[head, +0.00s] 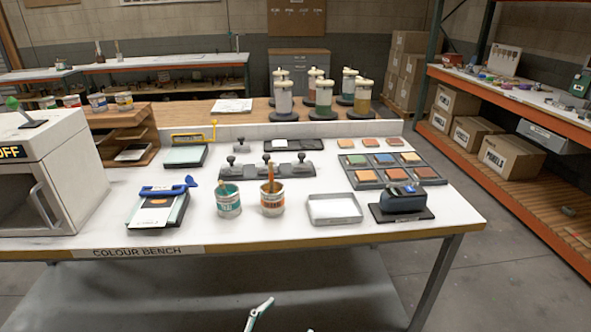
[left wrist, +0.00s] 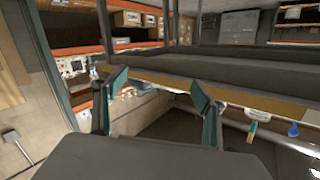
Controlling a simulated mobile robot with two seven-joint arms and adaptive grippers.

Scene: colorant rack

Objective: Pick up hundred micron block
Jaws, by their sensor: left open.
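Several dark grey blocks with round knobs stand on a dark rack (head: 290,172) at the middle of the colour bench in the head view. A similar single block (head: 239,146) stands just behind it. Any micron markings are too small to read, so I cannot tell which is the hundred micron block. My left gripper shows in the left wrist view (left wrist: 160,92), its two teal-tipped fingers wide apart with nothing between them. In the head view a pale gripper finger (head: 259,312) shows at the bottom edge, in front of the bench and well away from the blocks. My right gripper is not identifiable.
On the bench (head: 270,238), two paint cans (head: 228,202) (head: 272,204), a shallow grey tray (head: 334,208) and a dark device (head: 403,200) stand in front of the rack. A blue-clamped board (head: 158,208) lies left. A swatch tray (head: 366,185) is right.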

